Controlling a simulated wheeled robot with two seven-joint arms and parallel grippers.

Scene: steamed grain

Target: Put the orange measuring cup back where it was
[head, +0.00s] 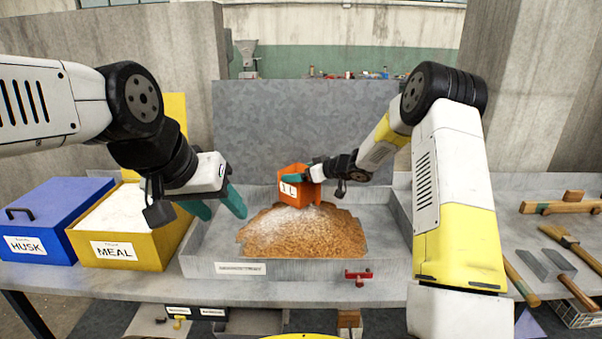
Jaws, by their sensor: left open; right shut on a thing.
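The orange measuring cup (300,190), marked with a white label, is in my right gripper (293,178) above the grain heap. My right gripper is shut on it, and my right arm reaches in from the right. My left gripper (222,206) is open and empty, over the left side of the metal tray, near the yellow MEAL box. The grain heap (305,236), brown with white powder on top, lies in the grey metal tray (215,268). I cannot tell whether the cup touches the heap or what the cup holds.
The yellow MEAL box (130,252) is open and full of white powder. The blue HUSK box (50,222) with a lid stands at the far left. A red clamp-like part (358,276) is at the tray's front. Wooden-handled tools (562,262) lie on the right of the bench.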

